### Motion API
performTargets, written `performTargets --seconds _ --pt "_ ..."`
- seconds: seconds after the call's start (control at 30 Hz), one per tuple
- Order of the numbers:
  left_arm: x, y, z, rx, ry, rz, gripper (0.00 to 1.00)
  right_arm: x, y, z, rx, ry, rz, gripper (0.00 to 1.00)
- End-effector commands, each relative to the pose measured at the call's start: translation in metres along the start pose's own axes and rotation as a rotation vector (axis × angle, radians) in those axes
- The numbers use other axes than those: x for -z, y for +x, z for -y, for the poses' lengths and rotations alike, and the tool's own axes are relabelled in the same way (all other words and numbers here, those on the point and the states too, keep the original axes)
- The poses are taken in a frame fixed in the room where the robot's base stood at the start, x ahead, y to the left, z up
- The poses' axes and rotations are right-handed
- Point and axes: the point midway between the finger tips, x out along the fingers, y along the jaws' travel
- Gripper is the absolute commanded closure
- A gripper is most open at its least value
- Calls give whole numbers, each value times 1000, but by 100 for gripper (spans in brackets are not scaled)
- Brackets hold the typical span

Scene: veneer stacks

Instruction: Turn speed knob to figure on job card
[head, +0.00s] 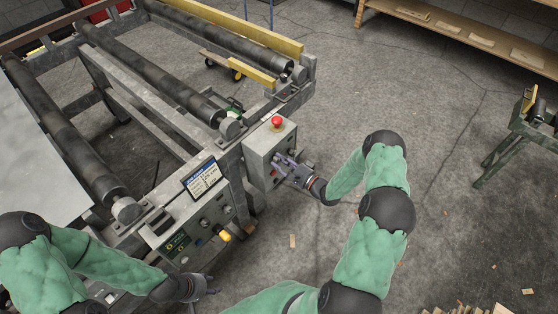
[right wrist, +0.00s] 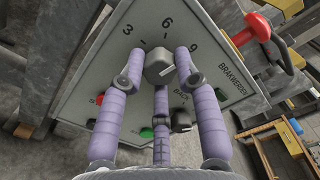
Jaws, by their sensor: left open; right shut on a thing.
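The speed knob (right wrist: 159,67) is a grey knob with a pale pointer line on a grey panel (right wrist: 205,65), with 3, 6 and 9 printed around it. The line slants toward the right in the right wrist view. My right gripper (right wrist: 160,72) is shut on the knob, a finger on each side; it also shows against the control box in the head view (head: 286,166). The job card (head: 203,178), white with a blue header, stands on the machine; its figure is too small to read. My left gripper (head: 203,288) is open and empty, below the lower panel.
A red mushroom button (head: 277,122) tops the control box (head: 262,145). A black selector (right wrist: 181,121) and red and green buttons sit near the knob. A yellow knob (head: 225,235) sticks out of the lower panel. Long dark rollers (head: 150,65) lie behind.

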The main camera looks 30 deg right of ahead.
Motion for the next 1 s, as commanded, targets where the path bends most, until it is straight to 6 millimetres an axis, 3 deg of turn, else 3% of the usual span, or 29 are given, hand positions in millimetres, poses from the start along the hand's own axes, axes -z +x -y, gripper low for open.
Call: performTargets --seconds 0.43,0.73,1.0 --pt "0 0 0 0 0 0 57 -1 -1 -3 -6 94 -1 91" --pt "0 -3 -1 0 0 0 57 -1 -1 -3 -6 343 -1 91" --pt "0 -3 -1 0 0 0 57 -1 -1 -3 -6 385 -1 91"
